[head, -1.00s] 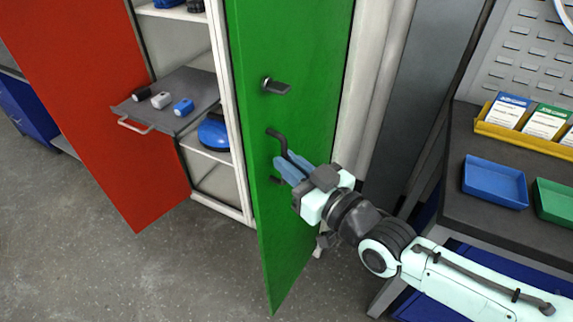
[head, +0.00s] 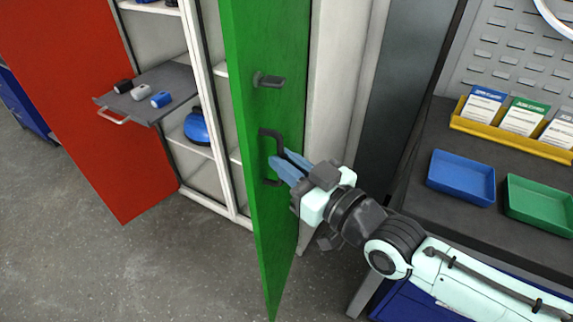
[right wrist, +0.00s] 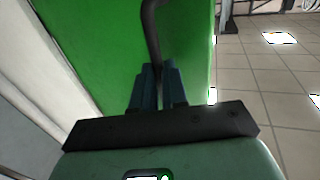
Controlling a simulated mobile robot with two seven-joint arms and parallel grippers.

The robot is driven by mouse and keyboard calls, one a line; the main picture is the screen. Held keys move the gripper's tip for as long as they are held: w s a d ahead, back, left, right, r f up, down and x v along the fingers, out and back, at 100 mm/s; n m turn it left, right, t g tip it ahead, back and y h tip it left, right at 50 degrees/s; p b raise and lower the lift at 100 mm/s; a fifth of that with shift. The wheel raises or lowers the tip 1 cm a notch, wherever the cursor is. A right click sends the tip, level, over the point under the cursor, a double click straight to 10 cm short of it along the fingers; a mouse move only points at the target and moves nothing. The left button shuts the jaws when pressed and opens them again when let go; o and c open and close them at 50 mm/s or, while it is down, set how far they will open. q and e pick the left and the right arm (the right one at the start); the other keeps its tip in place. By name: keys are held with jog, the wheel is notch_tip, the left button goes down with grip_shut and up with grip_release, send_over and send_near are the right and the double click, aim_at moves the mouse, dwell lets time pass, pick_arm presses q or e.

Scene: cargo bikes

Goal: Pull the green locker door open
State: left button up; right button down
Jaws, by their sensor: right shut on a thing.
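The green locker door (head: 262,215) stands part open in the head view, swung out from the locker, with shelves visible behind its left edge. It carries a dark handle bar (head: 274,133) and, above that, a dark latch (head: 270,81). My right gripper (head: 281,163) is shut on the handle bar, its blue fingers meeting at it. In the right wrist view, the handle (right wrist: 152,30) runs down between the fingers (right wrist: 158,85) in front of the green door (right wrist: 100,40). My left gripper is not in view.
A red door (head: 75,110) stands open at the left. A grey pull-out shelf (head: 150,107) with several small items juts out between the doors. A workbench (head: 420,190) with blue and green trays stands at the right. The grey floor in front is clear.

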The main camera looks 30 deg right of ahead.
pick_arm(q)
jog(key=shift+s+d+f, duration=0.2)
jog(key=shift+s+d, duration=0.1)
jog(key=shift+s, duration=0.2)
pick_arm(e)
jog(key=shift+s+d+r+h, duration=0.1)
jog(key=shift+d+r+h, duration=0.05)
jog(key=shift+d, duration=0.35)
jog(key=shift+d+r+h, duration=0.1)
jog(key=shift+d+h, duration=0.05)
jog(key=shift+d, duration=0.35)
jog(key=c, duration=1.2)
grip_release()
jog(key=shift+o, duration=0.2)
jog(key=shift+w+d+f, duration=0.15)
jog(key=shift+w+d, duration=0.05)
jog(key=shift+w, duration=0.1)
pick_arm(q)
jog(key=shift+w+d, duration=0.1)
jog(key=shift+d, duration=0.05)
pick_arm(e)
jog(key=shift+a, duration=0.15)
jog(key=shift+f, duration=0.1)
